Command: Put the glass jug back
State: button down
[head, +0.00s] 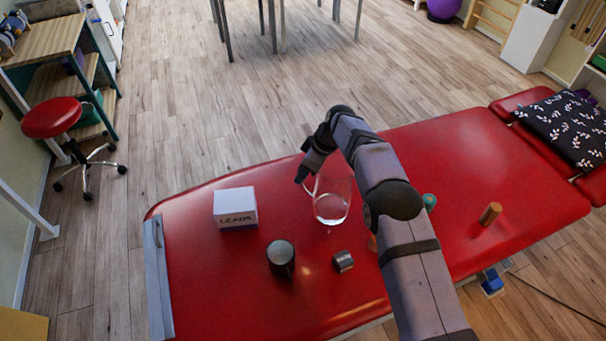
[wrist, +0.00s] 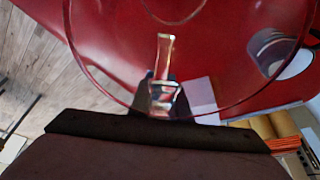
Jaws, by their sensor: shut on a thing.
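The clear glass jug (head: 333,207) is at the middle of the red treatment table (head: 225,300), upright or nearly so. My gripper (head: 305,180) is at its left side and shut on its handle. In the wrist view the jug's round rim and clear wall (wrist: 262,98) fill the upper part, with the handle (wrist: 164,55) running down between my fingers (wrist: 163,100). I cannot tell whether the jug's base touches the table or hangs just above it. My arm hides part of the table to the right of the jug.
A white box (head: 236,205) stands left of the jug. A dark mug (head: 281,257) and a small metallic cylinder (head: 343,261) stand in front. A teal object (head: 429,200) and a brown cylinder (head: 490,214) are right of my arm. A patterned pillow (head: 565,125) lies far right.

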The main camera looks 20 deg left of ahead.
jog(key=shift+w+a+f, duration=0.1)
jog(key=shift+f, duration=0.45)
jog(key=c, duration=2)
grip_release()
jog(key=shift+f, duration=0.3)
jog(key=shift+c, duration=0.2)
jog(key=o, duration=0.4)
jog(key=shift+r, duration=0.1)
jog(key=shift+r, duration=0.15)
jog(key=b+v, duration=0.2)
jog(key=v, duration=1)
jog(key=shift+b, duration=0.4)
jog(key=shift+d, duration=0.2)
